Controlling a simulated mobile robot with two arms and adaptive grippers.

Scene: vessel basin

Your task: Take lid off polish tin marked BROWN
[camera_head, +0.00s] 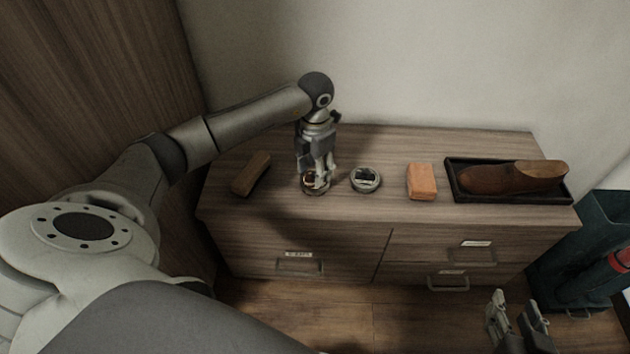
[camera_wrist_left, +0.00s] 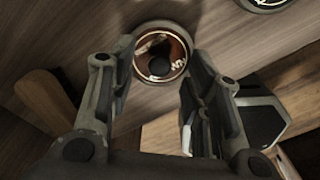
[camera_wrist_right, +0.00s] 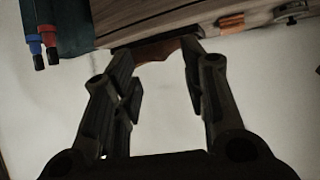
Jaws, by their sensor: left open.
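A round tin with a brown-and-copper top (camera_head: 314,183) stands on the dresser, partly hidden by my left gripper. In the left wrist view this tin (camera_wrist_left: 161,54) shows a metal rim and a dark centre; its lettering is only partly readable. My left gripper (camera_head: 318,182) points down at it, open, with the tin between and just beyond the fingertips in the left wrist view. I cannot tell whether the fingers touch it. A second tin (camera_head: 366,179) with a dark centre and pale rim stands just to the right. My right gripper (camera_head: 517,312) is open and empty, low in front of the dresser.
A wooden-backed brush (camera_head: 251,174) lies left of the tins. An orange block (camera_head: 422,182) lies to the right, then a dark tray (camera_head: 462,196) holding a brown shoe (camera_head: 513,178). The dresser top (camera_head: 390,150) is clear behind the tins; a wall stands behind it.

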